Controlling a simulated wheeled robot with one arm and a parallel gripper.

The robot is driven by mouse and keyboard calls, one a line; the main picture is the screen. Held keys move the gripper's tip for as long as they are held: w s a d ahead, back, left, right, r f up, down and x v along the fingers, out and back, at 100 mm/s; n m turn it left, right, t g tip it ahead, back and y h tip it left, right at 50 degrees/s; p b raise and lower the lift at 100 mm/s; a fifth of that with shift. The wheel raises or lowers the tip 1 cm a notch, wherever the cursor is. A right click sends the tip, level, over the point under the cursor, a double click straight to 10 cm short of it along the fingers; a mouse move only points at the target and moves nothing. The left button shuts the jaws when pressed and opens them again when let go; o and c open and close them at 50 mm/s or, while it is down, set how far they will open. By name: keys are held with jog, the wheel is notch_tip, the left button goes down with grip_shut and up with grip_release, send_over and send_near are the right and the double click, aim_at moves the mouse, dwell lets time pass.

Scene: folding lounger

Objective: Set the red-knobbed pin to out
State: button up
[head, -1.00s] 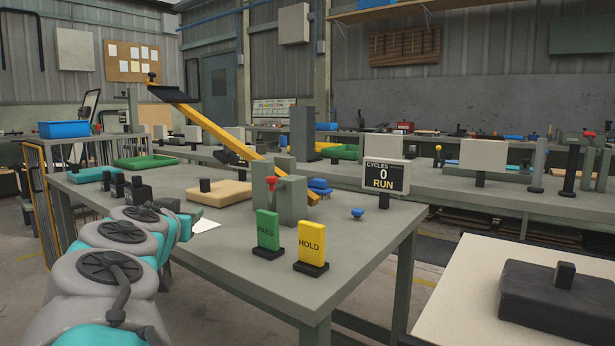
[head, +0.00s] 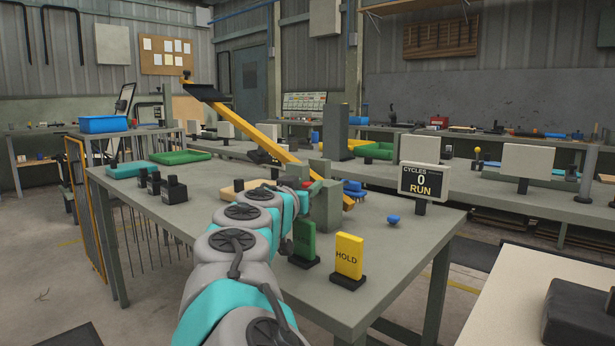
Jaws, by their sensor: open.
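The red-knobbed pin shows as a small patch of red (head: 310,185) at a grey upright bracket (head: 327,206) on the workbench. Most of the pin is hidden behind my arm's end, so its setting cannot be told. My gripper (head: 291,182) is at the far end of my grey and teal arm, just left of the red knob in the picture. It is small and partly covered by my wrist. Its jaws are open, and no contact with the knob can be made out. A long yellow bar (head: 250,127) slopes down to the right behind the bracket.
A green PASS block (head: 304,239) and a yellow HOLD block (head: 348,256) stand in front of the bracket. A sign reading CYCLES 0 RUN (head: 424,181) and a blue knob (head: 393,219) are to the right. Dark blocks (head: 174,190) stand left. The bench's front right is clear.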

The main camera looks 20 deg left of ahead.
jog(key=shift+w, duration=0.5)
grip_shut()
dwell(1.2)
